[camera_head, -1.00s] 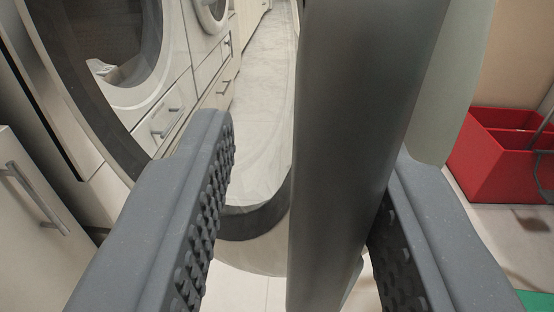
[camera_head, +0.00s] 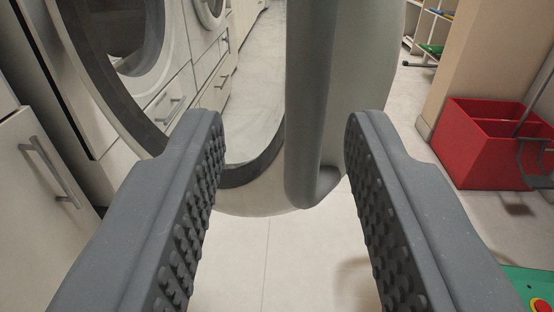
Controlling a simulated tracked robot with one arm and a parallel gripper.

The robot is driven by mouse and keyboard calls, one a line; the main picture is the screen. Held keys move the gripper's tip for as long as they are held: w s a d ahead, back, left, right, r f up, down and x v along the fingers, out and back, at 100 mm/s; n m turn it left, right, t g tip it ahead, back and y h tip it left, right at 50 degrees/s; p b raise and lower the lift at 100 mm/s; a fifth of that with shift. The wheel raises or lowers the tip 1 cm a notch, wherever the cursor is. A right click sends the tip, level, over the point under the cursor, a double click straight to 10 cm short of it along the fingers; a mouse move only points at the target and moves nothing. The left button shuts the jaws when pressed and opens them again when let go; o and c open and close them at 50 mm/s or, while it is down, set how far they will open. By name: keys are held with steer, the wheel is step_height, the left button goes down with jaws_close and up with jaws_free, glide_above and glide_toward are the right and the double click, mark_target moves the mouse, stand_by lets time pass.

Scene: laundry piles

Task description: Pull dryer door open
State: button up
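The dryer door (camera_head: 240,195) stands swung out from the machine, a pale round frame with a dark inner rim and a clear pane. Its thick grey handle (camera_head: 304,110) runs up the middle of the view on the door's edge. The dryer's round opening (camera_head: 125,35) shows at the upper left. My gripper (camera_head: 285,130) is open, with one studded grey finger on each side. The handle's lower end appears between the fingertips or just beyond them, with visible gaps on both sides. I cannot tell the exact depth, and neither finger appears to touch it.
A red divided bin (camera_head: 485,150) stands on the floor at the right, near a beige wall corner (camera_head: 480,60). White drawers (camera_head: 185,95) line the left, and a cabinet with a bar handle (camera_head: 50,170) is nearer. A green item (camera_head: 530,285) lies at the lower right. Pale floor below is clear.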

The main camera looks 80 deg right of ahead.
steer(key=shift+s+a, duration=0.2)
steer(key=shift+a, duration=0.65)
steer(key=shift+f, duration=0.1)
